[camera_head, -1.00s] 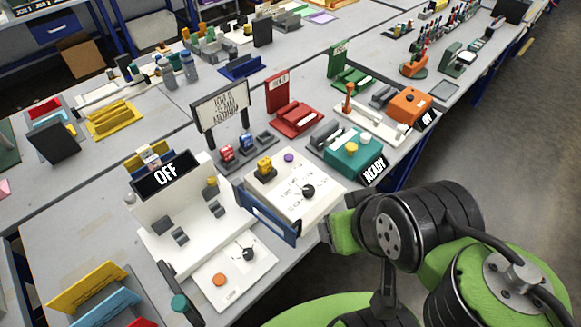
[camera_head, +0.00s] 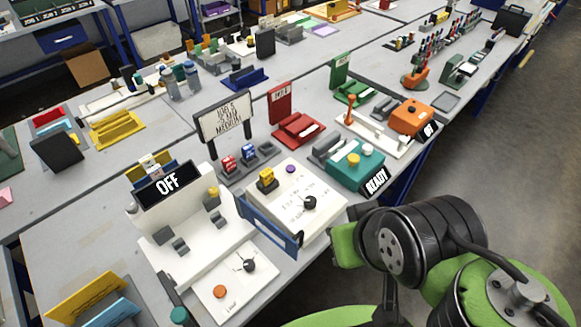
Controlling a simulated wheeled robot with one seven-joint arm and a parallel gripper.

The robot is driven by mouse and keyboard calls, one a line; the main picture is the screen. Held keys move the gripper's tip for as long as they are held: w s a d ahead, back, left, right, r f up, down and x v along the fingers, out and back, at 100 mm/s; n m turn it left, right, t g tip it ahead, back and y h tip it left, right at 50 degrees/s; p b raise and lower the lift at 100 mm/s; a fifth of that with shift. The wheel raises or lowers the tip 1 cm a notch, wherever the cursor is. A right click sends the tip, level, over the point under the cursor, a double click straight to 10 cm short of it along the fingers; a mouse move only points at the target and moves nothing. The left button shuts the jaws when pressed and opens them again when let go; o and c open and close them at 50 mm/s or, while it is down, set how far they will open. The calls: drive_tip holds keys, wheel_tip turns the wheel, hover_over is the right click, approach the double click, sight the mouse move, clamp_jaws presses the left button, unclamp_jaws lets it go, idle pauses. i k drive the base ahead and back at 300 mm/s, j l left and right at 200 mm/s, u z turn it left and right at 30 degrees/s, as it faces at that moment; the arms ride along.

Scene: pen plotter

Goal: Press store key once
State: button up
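No key with a readable "store" label can be made out. A white machine (camera_head: 205,232) with an "OFF" display (camera_head: 167,181) stands at the front left. Its front panel carries an orange round button (camera_head: 219,291) and a black knob (camera_head: 249,265). Right of it is a cream panel (camera_head: 312,219) with a black knob (camera_head: 309,202), a purple button (camera_head: 291,168) and a yellow block (camera_head: 266,179). A teal unit (camera_head: 346,178) with yellow and white round buttons has a "READY" display (camera_head: 376,181). My green and black arm is folded at the lower right, apart from these panels; no fingertips show.
A blue plate (camera_head: 268,228) stands upright between the white machine and the cream panel. A sign board (camera_head: 224,118) rises behind. Red (camera_head: 298,129), green and orange (camera_head: 411,117) devices line the bench. Open floor lies to the right.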

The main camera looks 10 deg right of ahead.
sight(290, 168)
drive_tip(key=i+l+u, duration=0.1)
drive_tip(key=u, duration=0.3)
drive_tip(key=i+l+u, duration=0.1)
drive_tip(key=u, duration=0.25)
drive_tip(key=l+u, duration=0.4)
drive_tip(key=i+l+u, duration=0.1)
drive_tip(key=u, duration=0.3)
